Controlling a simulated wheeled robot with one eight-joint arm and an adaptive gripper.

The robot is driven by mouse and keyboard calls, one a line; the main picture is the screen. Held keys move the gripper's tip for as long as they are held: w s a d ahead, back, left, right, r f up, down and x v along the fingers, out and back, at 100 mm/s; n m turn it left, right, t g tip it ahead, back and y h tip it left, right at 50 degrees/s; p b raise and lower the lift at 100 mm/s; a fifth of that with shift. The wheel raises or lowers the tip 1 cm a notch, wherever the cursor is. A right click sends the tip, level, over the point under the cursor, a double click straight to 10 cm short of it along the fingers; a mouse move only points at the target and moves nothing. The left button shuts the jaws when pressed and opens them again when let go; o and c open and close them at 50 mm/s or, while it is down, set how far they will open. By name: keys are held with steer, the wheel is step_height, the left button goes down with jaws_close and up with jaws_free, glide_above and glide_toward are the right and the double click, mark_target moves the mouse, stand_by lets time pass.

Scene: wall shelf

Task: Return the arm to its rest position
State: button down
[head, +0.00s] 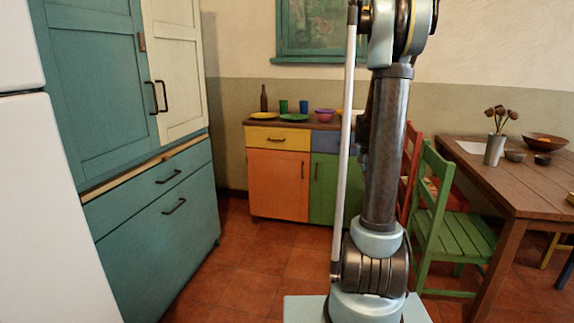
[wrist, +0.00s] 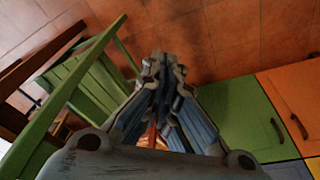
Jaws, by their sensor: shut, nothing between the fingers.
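My arm (head: 382,150) stands upright in the middle of the head view, and its upper end runs out of the top of the frame. My gripper is not visible in the head view. In the wrist view my gripper (wrist: 162,65) has its fingertips together, with nothing between them. It points over the tiled floor (wrist: 220,35), with the green chair on the left and the sideboard doors on the right.
A green chair (head: 462,232) and a wooden table (head: 530,190) stand right of my arm. A colourful sideboard (head: 278,185) is behind it, with plates and cups on top. A teal cabinet (head: 150,235) stands left. Open floor (head: 245,270) lies between.

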steer(key=s+a+r+n+y, duration=0.1)
steer(key=s+a+r+n, duration=0.15)
steer(key=s+a, duration=0.45)
steer(key=s+a+r+n, duration=0.2)
steer(key=s+n, duration=0.1)
steer(key=s, duration=0.7)
steer(key=s+a+f+n, duration=0.2)
steer(key=s+a+f, duration=0.1)
steer(key=s, duration=0.5)
steer(key=s+a+f+n+t+y, duration=0.1)
steer(key=s+a+f+n, duration=0.1)
steer(key=s, duration=0.7)
steer(key=shift+a+f+n, duration=0.35)
steer(key=shift+a+f, duration=0.1)
steer(key=shift+f, duration=0.4)
steer(key=shift+s, duration=0.1)
